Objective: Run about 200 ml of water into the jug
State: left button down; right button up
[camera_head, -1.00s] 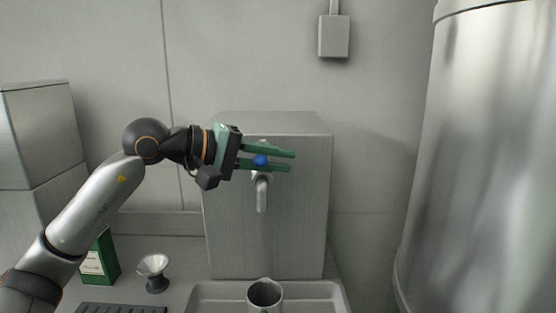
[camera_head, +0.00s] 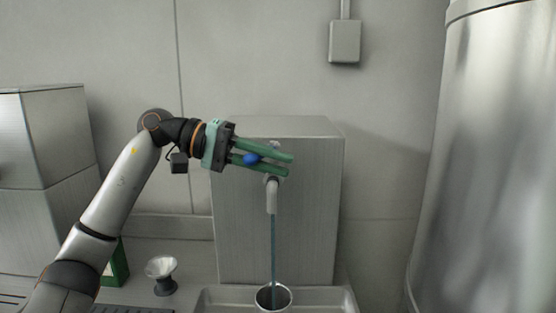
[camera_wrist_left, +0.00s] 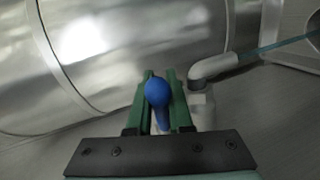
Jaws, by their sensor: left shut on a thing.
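My left gripper (camera_head: 290,165) is shut on the blue tap handle (camera_head: 251,159) on the front of the steel dispenser box (camera_head: 310,215). The handle also shows between the green fingers in the left wrist view (camera_wrist_left: 157,92). Below the handle is the pale spout (camera_head: 271,197); it also shows in the wrist view (camera_wrist_left: 212,68). A thin blue-grey stream of water (camera_head: 273,250) runs from the spout down into the jug (camera_head: 286,299). The jug is a metal vessel at the bottom edge of the head view, and its lower part is cut off. The water level inside cannot be read. My right gripper is not in view.
The jug stands in a shallow metal tray (camera_head: 344,299) under the spout. A small funnel-shaped cup on a dark base (camera_head: 162,272) and a green box (camera_head: 119,266) stand to the left. A large steel tank (camera_head: 490,160) fills the right side.

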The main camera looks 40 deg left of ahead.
pick_arm(q)
jog(key=shift+d+f, duration=0.1)
jog(key=shift+f, duration=0.05)
jog(key=c, duration=0.8)
grip_release()
jog(key=shift+s, duration=0.1)
jog(key=shift+s+a+r, duration=0.2)
jog(key=shift+a+r, duration=0.05)
jog(key=shift+a, duration=0.25)
jog(key=b+v, duration=0.1)
jog(key=v, duration=1)
jog(key=shift+s+a+r, duration=0.1)
jog(key=shift+s+a, duration=0.05)
jog(key=shift+a, duration=0.05)
jog(key=shift+c, duration=0.4)
